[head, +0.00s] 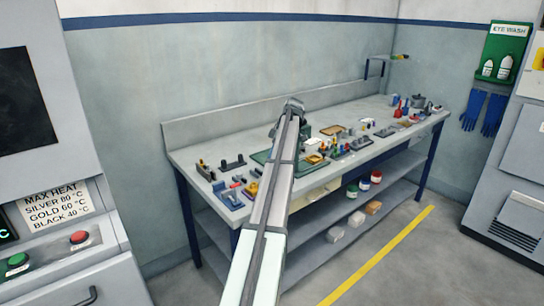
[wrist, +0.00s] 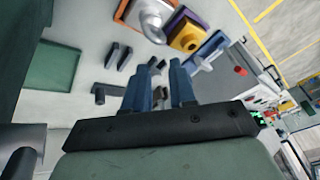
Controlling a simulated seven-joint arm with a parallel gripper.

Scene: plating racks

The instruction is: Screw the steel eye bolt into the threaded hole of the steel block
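My gripper (wrist: 160,68) shows in the wrist view with two blue fingers standing apart. The gap between them looks empty, so it is open. In the head view the far end of my arm is over the middle of the workbench (head: 216,148), and the fingers cannot be made out there. I cannot pick out the steel eye bolt or the threaded steel block for certain. A shiny rounded metal piece (wrist: 152,14) lies on an orange-edged holder at the top of the wrist view, beyond the fingertips; I cannot tell what it is.
A yellow block (wrist: 187,36) with a purple part and small dark upright pieces (wrist: 118,56) stand beyond the fingers. A green tray (wrist: 52,76) is at left. Many small parts crowd the bench; a lower shelf (head: 330,226) holds tubs. The floor in front is clear.

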